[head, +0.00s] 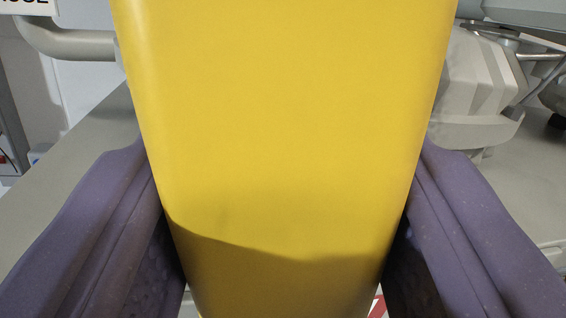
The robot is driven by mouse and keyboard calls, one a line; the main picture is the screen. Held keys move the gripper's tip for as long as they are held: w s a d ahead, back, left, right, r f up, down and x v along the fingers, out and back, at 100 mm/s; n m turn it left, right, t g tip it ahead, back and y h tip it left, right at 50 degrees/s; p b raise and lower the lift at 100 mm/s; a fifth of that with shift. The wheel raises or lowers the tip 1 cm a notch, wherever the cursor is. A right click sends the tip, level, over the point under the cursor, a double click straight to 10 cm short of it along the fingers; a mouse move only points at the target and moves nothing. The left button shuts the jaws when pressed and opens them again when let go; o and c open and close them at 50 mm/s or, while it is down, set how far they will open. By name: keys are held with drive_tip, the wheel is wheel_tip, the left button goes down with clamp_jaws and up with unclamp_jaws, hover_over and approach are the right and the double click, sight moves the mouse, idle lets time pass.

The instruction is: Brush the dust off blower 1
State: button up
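A large plain yellow object (285,70) fills the middle of the head view, wide at the top and narrower toward the bottom. I cannot tell whether it is a brush handle, and no bristles show. My gripper (283,165) has its two purple fingers against the left and right sides of the yellow object, holding it between them. A shadow crosses its lower part. Blower 1 cannot be made out; the yellow object hides most of the scene, and no dust can be seen.
A grey-beige pipe (75,43) bends at the upper left below a partly cut-off sign (25,6). A pale ribbed housing (478,85) stands at the upper right, with metal rods beside it. Pale grey surfaces lie on both sides.

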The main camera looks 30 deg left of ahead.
drive_tip(key=shift+b+x, duration=0.4)
drive_tip(key=shift+x, duration=0.75)
drive_tip(key=shift+f, duration=0.2)
drive_tip(key=shift+w+d+f+b, duration=0.1)
drive_tip(key=shift+w+d+b, duration=0.6)
drive_tip(key=shift+d, duration=0.35)
drive_tip(key=w+d+b, duration=0.1)
drive_tip(key=w+d, duration=0.2)
drive_tip(key=shift+d, duration=0.3)
drive_tip(key=shift+b, duration=0.45)
drive_tip(key=shift+a, duration=0.1)
